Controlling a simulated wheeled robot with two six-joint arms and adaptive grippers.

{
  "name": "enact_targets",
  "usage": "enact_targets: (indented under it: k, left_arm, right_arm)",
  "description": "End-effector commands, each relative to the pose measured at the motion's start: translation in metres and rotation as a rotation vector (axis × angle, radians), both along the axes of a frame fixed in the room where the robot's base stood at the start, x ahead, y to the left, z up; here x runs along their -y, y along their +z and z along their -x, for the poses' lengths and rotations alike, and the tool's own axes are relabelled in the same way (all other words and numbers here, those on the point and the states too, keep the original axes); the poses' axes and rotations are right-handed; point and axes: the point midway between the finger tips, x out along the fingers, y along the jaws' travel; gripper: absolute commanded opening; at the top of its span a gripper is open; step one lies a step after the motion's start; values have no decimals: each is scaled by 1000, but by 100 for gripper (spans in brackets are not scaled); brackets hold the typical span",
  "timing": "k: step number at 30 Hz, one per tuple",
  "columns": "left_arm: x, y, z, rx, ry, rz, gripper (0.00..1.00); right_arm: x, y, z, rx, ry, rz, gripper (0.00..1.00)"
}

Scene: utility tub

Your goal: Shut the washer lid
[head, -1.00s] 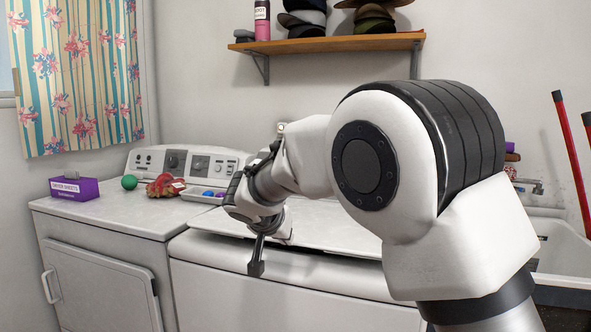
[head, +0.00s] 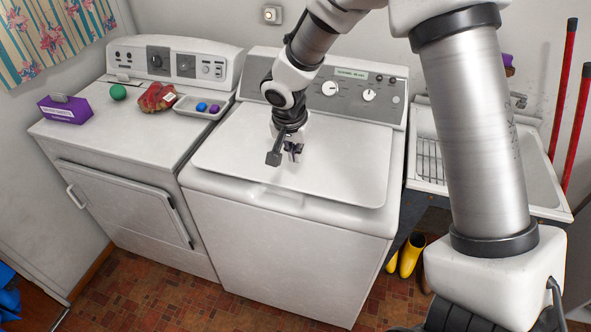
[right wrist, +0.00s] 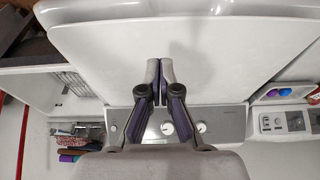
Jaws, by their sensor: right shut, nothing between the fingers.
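The washer (head: 290,245) stands in the middle of the head view. Its white lid (head: 345,165) lies flat and level over the top, with its front edge down along the front rim; I see no open gap there. In the right wrist view the lid (right wrist: 225,50) fills the upper middle as a smooth white panel. My right gripper (head: 293,150) is above the middle of the lid, pointing down. Its two fingers are together and empty in the right wrist view (right wrist: 160,70). I cannot tell whether the fingertips touch the lid. My left gripper is not in view.
A dryer (head: 110,145) stands at left, bearing a purple box (head: 65,110), a green ball (head: 118,92), a red cloth-like item (head: 157,98) and a tray (head: 188,110) with small balls. A sink (head: 540,165) is at right. Yellow boots (head: 410,256) stand on the floor.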

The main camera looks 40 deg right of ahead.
Motion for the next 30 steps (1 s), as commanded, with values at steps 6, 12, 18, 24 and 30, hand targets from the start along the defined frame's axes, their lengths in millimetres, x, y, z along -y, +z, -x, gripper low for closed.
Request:
enact_targets:
  k: [6, 12, 18, 24, 30]
  left_arm:
    - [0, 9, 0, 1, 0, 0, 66]
    - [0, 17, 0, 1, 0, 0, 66]
    - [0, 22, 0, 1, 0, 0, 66]
    - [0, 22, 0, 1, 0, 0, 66]
    - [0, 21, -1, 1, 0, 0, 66]
  right_arm:
    - [9, -43, -6, -4, -1, -1, 0]
    - [17, -85, -13, -4, 1, -1, 0]
    - [14, -115, -11, -1, 1, 1, 0]
    - [14, -122, -11, 1, 0, 0, 0]
    - [14, -122, -11, 1, 0, 0, 0]
